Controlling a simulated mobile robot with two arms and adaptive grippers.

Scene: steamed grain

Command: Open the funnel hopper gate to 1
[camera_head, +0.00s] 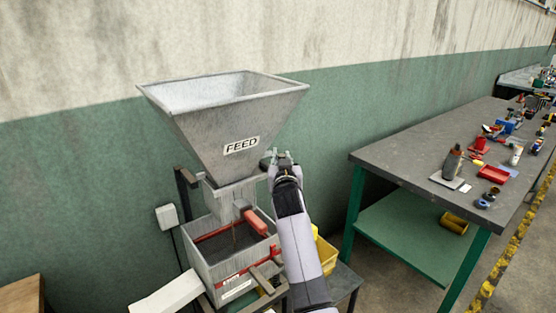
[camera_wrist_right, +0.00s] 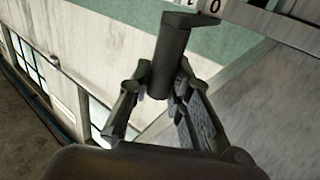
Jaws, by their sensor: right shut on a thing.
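The funnel hopper (camera_head: 222,115) is a grey metal funnel with a FEED label, above a box-shaped machine (camera_head: 235,270). My right gripper (camera_head: 277,158) is at the right side of the hopper's lower part. In the right wrist view, my right gripper (camera_wrist_right: 158,90) is shut on a dark gate handle (camera_wrist_right: 172,50), which stands between its fingers and bends over at the top. A pale scale plate (camera_wrist_right: 250,12) with a 0 and another partly cut-off mark is beside the handle's upper end. My left gripper is not in view.
A grey-topped workbench (camera_head: 400,152) with small tools and bottles stands to the right. A yellow bin (camera_head: 326,254) is beside the machine, partly behind my right arm. A green wall (camera_head: 80,190) is close behind the hopper. Open floor shows between machine and bench.

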